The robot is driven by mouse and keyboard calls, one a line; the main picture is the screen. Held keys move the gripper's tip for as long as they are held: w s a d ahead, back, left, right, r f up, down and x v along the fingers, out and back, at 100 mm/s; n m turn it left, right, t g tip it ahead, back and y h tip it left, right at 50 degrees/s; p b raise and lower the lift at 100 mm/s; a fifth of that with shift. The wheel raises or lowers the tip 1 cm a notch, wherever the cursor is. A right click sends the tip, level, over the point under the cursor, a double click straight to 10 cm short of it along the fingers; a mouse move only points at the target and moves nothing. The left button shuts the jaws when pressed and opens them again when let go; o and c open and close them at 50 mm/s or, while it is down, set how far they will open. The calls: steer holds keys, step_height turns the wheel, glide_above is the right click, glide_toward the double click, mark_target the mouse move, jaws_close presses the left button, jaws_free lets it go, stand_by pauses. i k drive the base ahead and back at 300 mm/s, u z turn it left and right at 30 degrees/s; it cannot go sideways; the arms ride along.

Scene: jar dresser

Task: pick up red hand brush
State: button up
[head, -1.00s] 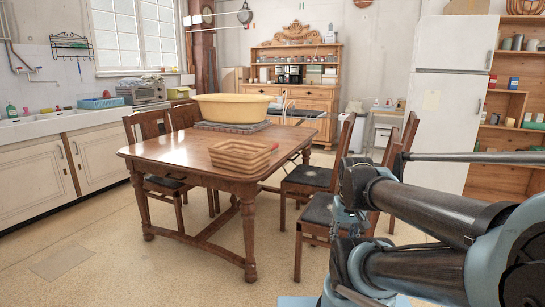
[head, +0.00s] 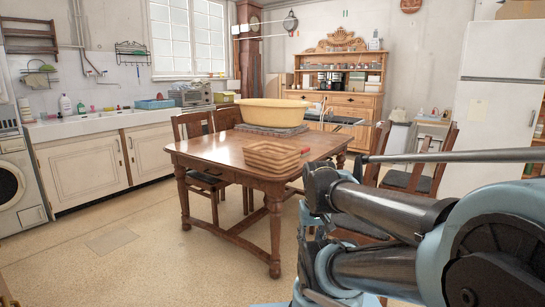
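I cannot make out a red hand brush for certain. A small red thing (head: 305,150) shows just behind the right edge of the wicker basket on the wooden table (head: 228,149); it is mostly hidden, too small to identify. The wicker basket (head: 272,157) stands near the table's front right edge. My gripper's fingers do not show.
A yellow tub (head: 272,112) stands on a folded cloth on the table. Chairs (head: 415,178) are on the table's right and far left sides. A sink counter (head: 100,120) and a washing machine (head: 18,185) line the left wall. Floor (head: 130,255) in front is clear.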

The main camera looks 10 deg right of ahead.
mark_target(305, 152)
steer(key=u, duration=1.1)
steer(key=i, duration=1.45)
steer(key=z, duration=1.85)
